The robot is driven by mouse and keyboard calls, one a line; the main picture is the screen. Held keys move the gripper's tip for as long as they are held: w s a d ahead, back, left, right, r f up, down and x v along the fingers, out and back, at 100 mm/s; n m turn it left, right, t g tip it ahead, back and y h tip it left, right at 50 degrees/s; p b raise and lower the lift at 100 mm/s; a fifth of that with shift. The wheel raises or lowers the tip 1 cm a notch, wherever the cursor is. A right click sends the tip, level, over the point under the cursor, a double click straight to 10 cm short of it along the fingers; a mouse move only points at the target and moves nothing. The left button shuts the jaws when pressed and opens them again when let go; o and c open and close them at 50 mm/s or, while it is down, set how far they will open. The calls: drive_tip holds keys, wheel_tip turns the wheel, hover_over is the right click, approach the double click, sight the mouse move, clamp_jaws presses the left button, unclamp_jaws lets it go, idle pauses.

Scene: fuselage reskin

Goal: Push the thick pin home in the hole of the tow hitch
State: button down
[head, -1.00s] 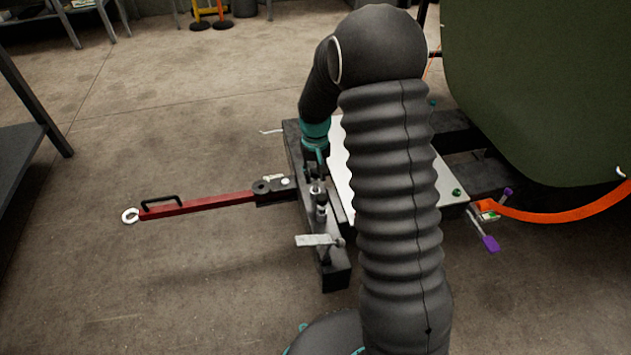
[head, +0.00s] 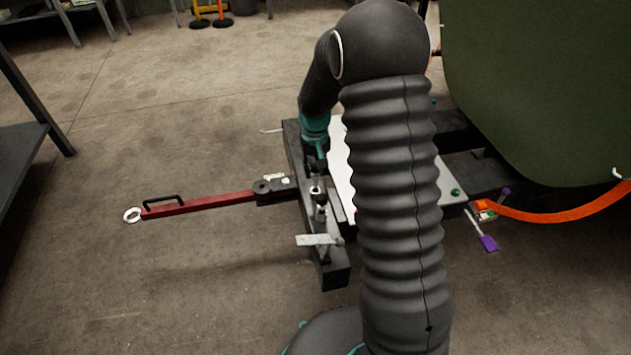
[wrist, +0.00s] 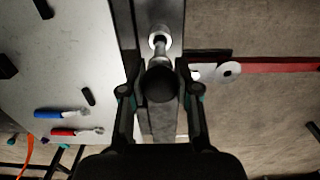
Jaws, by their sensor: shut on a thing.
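In the wrist view my gripper (wrist: 159,90) has one finger on each side of a dark round knob (wrist: 160,82) and is shut on it. I take the knob to be the head of the thick pin. A silver shaft (wrist: 161,56) shows beyond it, leading to a bright ring. How deep the pin sits in its hole cannot be told. In the head view my gripper (head: 315,163) is at the dark hitch beam (head: 337,272), above silver upright parts (head: 318,190). My arm partly hides this area.
A red tow bar (head: 200,204) with a pale end ring runs left from a black coupling (head: 272,188). A silver handle (head: 318,240) sticks out in front. A white plate (wrist: 55,80) carries blue (wrist: 62,113) and red-handled tools (wrist: 75,132). Floor at left is clear.

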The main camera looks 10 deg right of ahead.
drive_tip(key=shift+r+p, duration=0.5)
drive_tip(key=shift+r, duration=0.3)
drive_tip(key=shift+r+p, duration=0.9)
drive_tip(key=shift+r, duration=0.5)
drive_tip(key=shift+f, duration=0.1)
